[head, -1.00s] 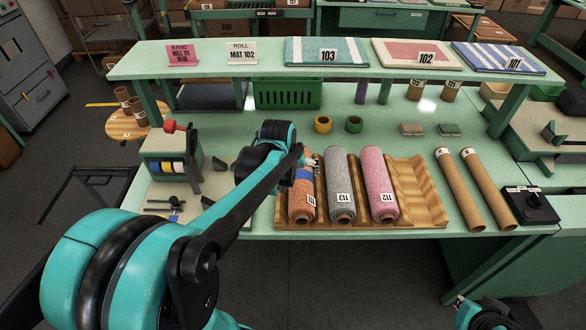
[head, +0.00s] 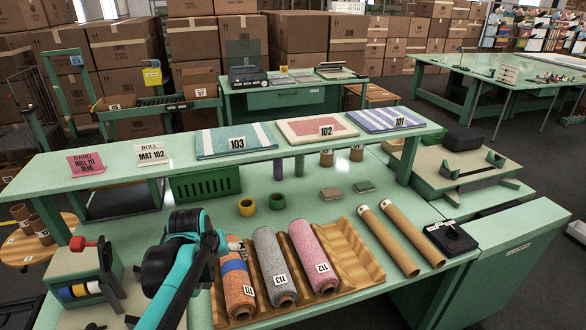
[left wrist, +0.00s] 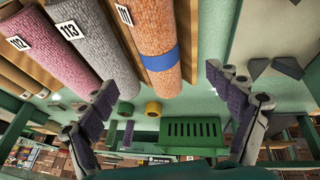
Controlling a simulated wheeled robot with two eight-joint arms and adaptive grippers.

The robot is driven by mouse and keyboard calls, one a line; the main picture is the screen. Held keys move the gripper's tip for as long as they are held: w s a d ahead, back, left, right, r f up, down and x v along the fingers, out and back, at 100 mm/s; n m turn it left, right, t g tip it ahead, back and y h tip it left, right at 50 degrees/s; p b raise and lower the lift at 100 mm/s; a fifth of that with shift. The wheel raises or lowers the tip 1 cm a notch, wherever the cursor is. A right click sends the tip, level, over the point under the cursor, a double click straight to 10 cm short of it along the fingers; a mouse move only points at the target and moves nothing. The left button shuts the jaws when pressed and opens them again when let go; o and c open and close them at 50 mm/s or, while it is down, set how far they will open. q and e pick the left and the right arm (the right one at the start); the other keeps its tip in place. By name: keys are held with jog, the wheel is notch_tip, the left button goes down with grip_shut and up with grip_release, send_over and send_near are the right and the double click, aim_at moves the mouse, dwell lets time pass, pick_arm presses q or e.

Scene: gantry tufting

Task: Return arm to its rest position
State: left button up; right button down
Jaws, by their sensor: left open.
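My left gripper (head: 235,244) is by the upper part of the orange roll 111 (head: 238,285), partly hidden behind my own arm. My right gripper is not in view.
A raised shelf (head: 260,150) holds mats and the pink and white cards. Under it are a green basket (head: 205,184), a yellow tape (head: 246,207) and a green tape (head: 277,201). Cardboard tubes (head: 388,240) and a black device (head: 450,236) lie right. A tape dispenser (head: 95,270) stands left.

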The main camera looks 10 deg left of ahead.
pick_arm(q)
jog(key=s+d+f+m+t, duration=0.2)
jog(key=s+d+m, duration=0.4)
jog(key=s+d, duration=0.6)
jog(key=shift+s+d+f+m+h, duration=0.15)
jog(key=shift+d+f+m+h, duration=0.2)
jog(key=shift+d, duration=0.45)
